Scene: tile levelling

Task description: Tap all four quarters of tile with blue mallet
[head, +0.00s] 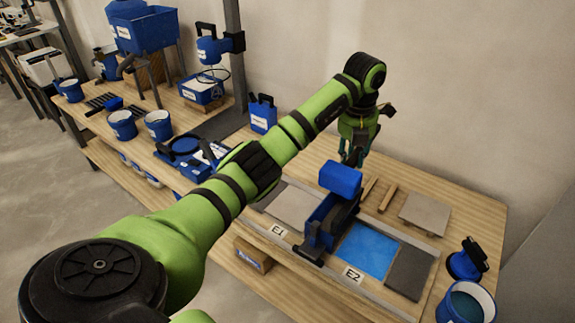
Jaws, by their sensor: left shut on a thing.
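My left gripper (354,156) points down over the workbench and is shut on the blue mallet (340,180). The mallet's blue block head shows just below the fingers; its handle is mostly hidden by the gripper. The head appears above a blue and black tool (322,225) standing between the E1 and E2 places; I cannot tell whether they touch. A light grey tile (292,205) lies at E1. A bright blue patch (367,252) is at E2, with a dark grey tile (410,272) to its right. My right gripper is not in view.
A loose light tile (425,213) and two wooden sticks (378,194) lie behind the row. A blue bucket (466,303) and a blue tool (467,262) stand at the right. Blue buckets (122,125) and tools crowd the left bench.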

